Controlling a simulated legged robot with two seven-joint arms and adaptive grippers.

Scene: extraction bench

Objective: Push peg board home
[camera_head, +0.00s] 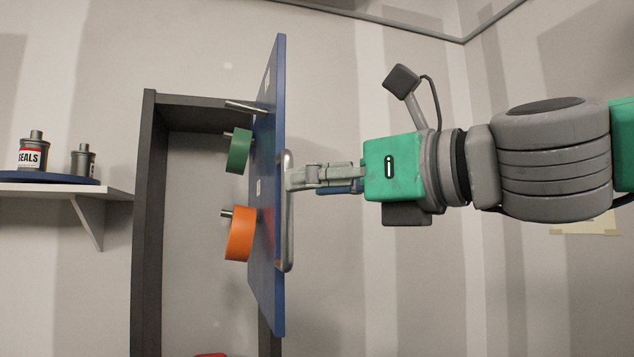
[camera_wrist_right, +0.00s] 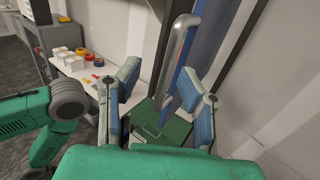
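The blue peg board (camera_head: 267,200) stands upright, seen nearly edge-on, in front of a dark grey frame (camera_head: 148,220). Pegs on its left face carry a green roll (camera_head: 240,151) and an orange roll (camera_head: 240,234). A grey bar handle (camera_head: 286,240) is on its right face; it also shows in the right wrist view (camera_wrist_right: 173,60). My right gripper (camera_head: 292,178) is at the handle. In the wrist view its blue-padded fingers (camera_wrist_right: 165,88) are spread apart with the handle between them; contact is unclear. My left gripper is not seen.
A wall shelf (camera_head: 60,190) at left holds a blue tray with a can labelled SEALS (camera_head: 33,152) and another can (camera_head: 84,161). The wrist view shows a white table (camera_wrist_right: 80,70) with boxes and coloured rolls. Space right of the board holds only my right arm.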

